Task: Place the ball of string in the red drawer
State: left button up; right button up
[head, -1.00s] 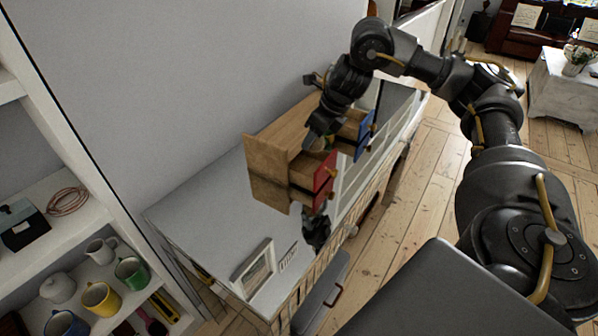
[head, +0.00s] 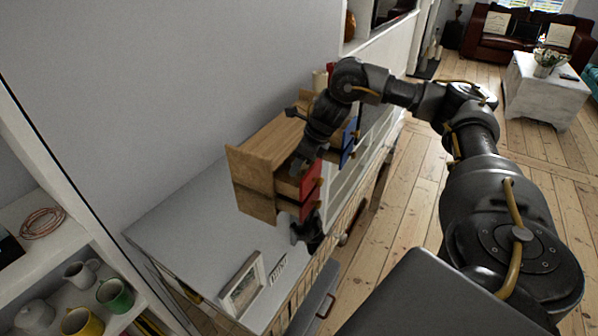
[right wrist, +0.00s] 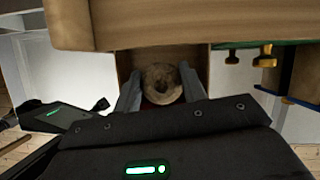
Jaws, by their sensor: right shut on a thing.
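The ball of string (right wrist: 161,82) is a tan, round ball with a darker hollow in its middle. It sits between the two fingers of my right gripper (right wrist: 159,90), which is shut on it. In the head view, my right gripper (head: 300,164) points down at the open red drawer (head: 312,179) of a small wooden drawer box (head: 255,160). The drawer's wooden sides frame the ball in the right wrist view; I cannot tell whether it touches the drawer's bottom. The ball is hidden in the head view. My left gripper is not in view.
A blue drawer (head: 348,152) stands out beside the red one. The box is on a glossy grey cabinet top (head: 190,230) that mirrors it and my arm. A picture frame (head: 243,285) stands near the front. Shelves with mugs (head: 115,295) are at left.

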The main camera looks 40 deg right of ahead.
aim_at(299, 172)
notch_tip(299, 172, down, 3)
jog(key=shift+r, duration=0.15)
jog(key=shift+d+f, duration=0.1)
jog(key=shift+f, duration=0.3)
jog(key=o, duration=0.7)
jog(key=shift+c, duration=0.2)
jog(key=o, duration=0.3)
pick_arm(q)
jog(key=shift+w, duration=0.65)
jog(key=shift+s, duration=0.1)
pick_arm(e)
jog(key=shift+r, duration=0.1)
